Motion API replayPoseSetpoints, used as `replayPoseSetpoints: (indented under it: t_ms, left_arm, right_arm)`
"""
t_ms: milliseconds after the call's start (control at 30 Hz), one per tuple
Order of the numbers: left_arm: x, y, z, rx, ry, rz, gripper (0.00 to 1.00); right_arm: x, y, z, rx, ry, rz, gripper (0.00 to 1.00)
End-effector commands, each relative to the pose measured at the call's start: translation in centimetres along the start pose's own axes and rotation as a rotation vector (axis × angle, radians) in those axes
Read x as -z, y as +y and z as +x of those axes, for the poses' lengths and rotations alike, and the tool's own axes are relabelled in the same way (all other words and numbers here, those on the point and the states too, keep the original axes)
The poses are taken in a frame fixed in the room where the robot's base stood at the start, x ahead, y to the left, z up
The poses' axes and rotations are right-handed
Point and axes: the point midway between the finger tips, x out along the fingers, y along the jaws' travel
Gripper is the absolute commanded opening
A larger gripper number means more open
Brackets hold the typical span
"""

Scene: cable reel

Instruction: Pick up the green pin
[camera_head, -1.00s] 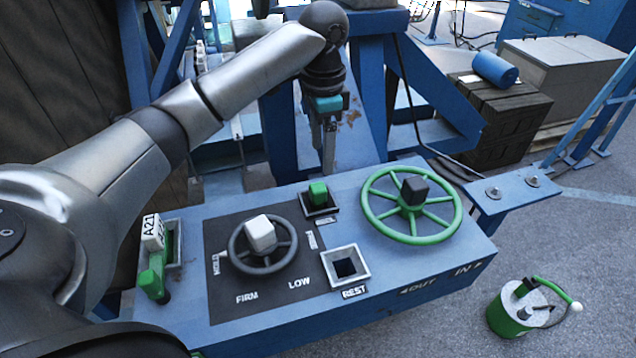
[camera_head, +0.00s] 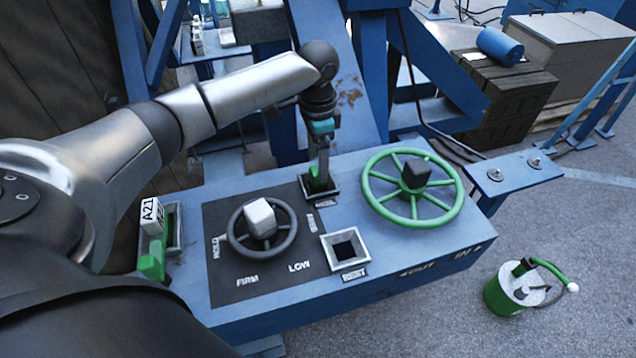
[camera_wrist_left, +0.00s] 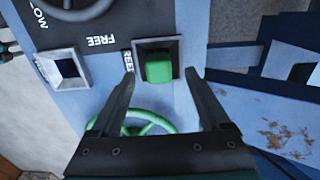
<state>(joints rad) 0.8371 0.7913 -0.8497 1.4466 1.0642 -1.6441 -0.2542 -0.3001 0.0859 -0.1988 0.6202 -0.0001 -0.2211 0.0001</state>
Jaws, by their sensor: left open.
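The green pin (camera_head: 318,180) stands in a square grey-rimmed socket at the back of the blue console, by the black panel. In the left wrist view the green pin (camera_wrist_left: 159,68) shows as a green block in its socket, ahead of the fingers. My left gripper (camera_head: 320,168) points down over the pin and partly covers it. In the left wrist view the left gripper (camera_wrist_left: 161,78) is open, with one finger to each side of the pin's line. No finger visibly touches the pin. My right gripper is not in view.
The green handwheel (camera_head: 412,188) stands right of the pin, and the grey dial wheel (camera_head: 262,228) with a white knob is at left. An empty REST socket (camera_head: 345,247) is in front. A green lever (camera_head: 153,262) with an A21 tag is at far left.

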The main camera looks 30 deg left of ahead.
Motion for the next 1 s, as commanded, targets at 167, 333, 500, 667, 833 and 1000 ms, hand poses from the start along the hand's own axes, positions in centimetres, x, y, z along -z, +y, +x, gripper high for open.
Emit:
replayPoseSetpoints:
  t_ms: [167, 333, 500, 667, 833, 1000]
  left_arm:
    - [0.0, 0.3, 2.6, -0.002, -0.002, 0.0, 0.8]
    - [0.0, 0.2, 3.5, 0.001, -0.001, 0.001, 0.8]
    - [0.0, 0.2, 3.5, 0.001, 0.0, 0.001, 0.8]
    - [0.0, 0.2, 3.4, 0.0, 0.0, 0.001, 0.62]
    - [0.0, 0.2, 3.4, 0.001, 0.0, 0.001, 0.43]
    - [0.0, 0.2, 3.4, 0.001, 0.0, 0.001, 0.24]
  right_arm:
    - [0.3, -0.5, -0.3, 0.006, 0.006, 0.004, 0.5]
    - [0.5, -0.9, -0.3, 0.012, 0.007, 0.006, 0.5]
    - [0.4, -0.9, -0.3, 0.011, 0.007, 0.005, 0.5]
    - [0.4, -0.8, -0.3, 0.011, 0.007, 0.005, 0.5]
    - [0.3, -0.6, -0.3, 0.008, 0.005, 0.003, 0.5]
    - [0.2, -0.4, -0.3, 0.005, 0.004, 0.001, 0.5]
